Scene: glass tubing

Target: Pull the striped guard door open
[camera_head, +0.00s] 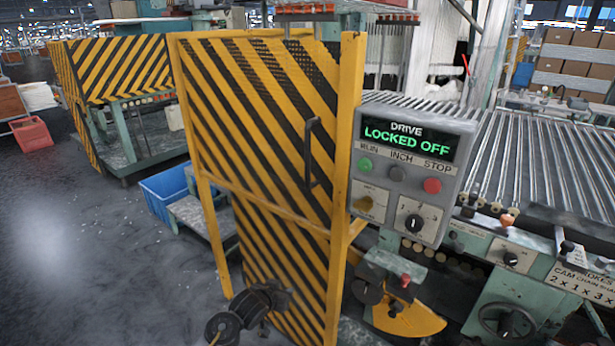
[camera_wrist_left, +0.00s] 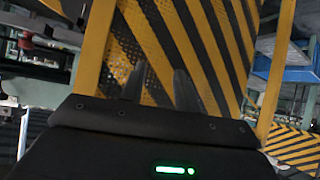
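The striped guard door (camera_head: 262,110) stands upright in its yellow frame, with its right edge close against the yellow post (camera_head: 347,120). It looks shut. Its dark vertical handle (camera_head: 309,150) is on the upper right part of the door. My left gripper (camera_head: 280,299) is low in front of the door's lower panel, well below the handle. In the left wrist view, its two fingers (camera_wrist_left: 160,85) stand apart with nothing between them, and the striped door (camera_wrist_left: 190,40) fills the view behind. The handle is not seen there. My right gripper is not in view.
A control box (camera_head: 412,165) reading "LOCKED OFF" is right of the door, beside a roller machine (camera_head: 540,165). A blue crate (camera_head: 165,190) and a green-legged stand (camera_head: 200,213) are left of the door. The floor (camera_head: 80,250) at the left is clear.

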